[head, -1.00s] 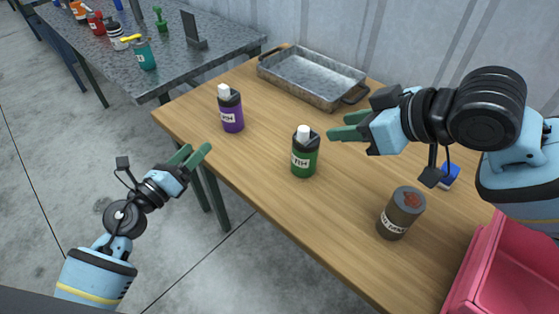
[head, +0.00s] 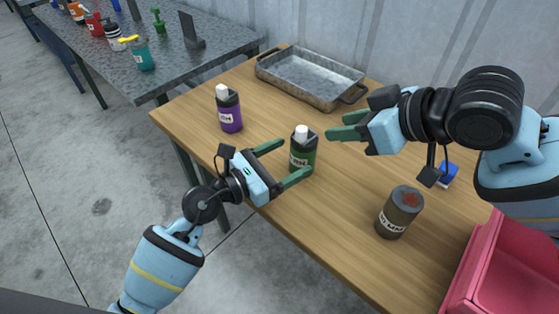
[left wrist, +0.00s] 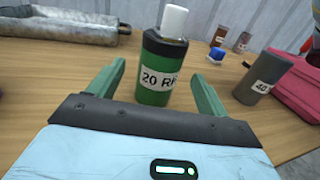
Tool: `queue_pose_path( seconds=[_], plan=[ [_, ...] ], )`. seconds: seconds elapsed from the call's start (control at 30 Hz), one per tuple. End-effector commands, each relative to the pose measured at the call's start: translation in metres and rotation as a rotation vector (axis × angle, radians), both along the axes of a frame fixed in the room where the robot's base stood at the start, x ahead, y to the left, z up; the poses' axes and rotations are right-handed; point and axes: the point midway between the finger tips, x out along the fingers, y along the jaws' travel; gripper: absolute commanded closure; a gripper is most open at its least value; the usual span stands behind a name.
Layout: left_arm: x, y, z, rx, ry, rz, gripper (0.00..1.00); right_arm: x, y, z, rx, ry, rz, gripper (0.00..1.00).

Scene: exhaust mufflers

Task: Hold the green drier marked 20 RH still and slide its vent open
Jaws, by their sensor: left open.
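The green drier (head: 302,158) stands upright on the wooden table. It has a black upper part, a white top and a label; in the left wrist view (left wrist: 155,95) the label reads 20 R and a partly hidden letter. My left gripper (head: 297,160) is open and low at the table's front edge, its fingers pointing at the drier. In the left wrist view the drier stands between the finger lines, near the tips; contact cannot be told. My right gripper (head: 336,126) is open and empty, to the right of the drier's top. No vent opening is clearly visible.
A purple bottle (head: 229,112) stands to the left, a grey-brown canister (head: 397,216) to the right. A metal tray (head: 312,78) lies at the back. A blue item (head: 448,174) and a pink bin (head: 510,262) are at the right. A grey table (head: 95,60) holds several bottles.

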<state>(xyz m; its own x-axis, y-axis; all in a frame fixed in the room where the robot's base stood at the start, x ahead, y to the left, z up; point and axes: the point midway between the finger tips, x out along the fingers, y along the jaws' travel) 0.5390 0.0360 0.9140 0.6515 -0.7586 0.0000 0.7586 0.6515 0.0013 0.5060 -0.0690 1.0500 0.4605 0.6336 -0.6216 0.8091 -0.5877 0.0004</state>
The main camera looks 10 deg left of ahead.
Motion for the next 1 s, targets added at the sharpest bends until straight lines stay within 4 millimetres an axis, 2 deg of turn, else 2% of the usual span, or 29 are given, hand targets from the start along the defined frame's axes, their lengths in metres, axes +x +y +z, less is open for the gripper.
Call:
queue_pose_path(
  seconds=[0.2, 0.4, 0.83, 1.0],
  plan=[
    [0.022, -0.025, 0.001, -0.003, 0.000, 0.000, 0.23, 0.000, 0.000, 0.000, 0.000, 0.000, 0.000, 0.64],
    [0.036, -0.041, 0.001, -0.003, 0.001, 0.001, 0.23, 0.000, 0.000, 0.000, 0.000, 0.000, 0.000, 0.64],
    [0.041, -0.047, 0.000, -0.001, 0.001, 0.001, 0.23, 0.000, 0.000, 0.000, 0.000, 0.000, 0.000, 0.64],
    [0.041, -0.047, 0.000, -0.001, 0.001, 0.001, 0.45, 0.000, 0.000, 0.000, 0.000, 0.000, 0.000, 0.64]
  ],
)
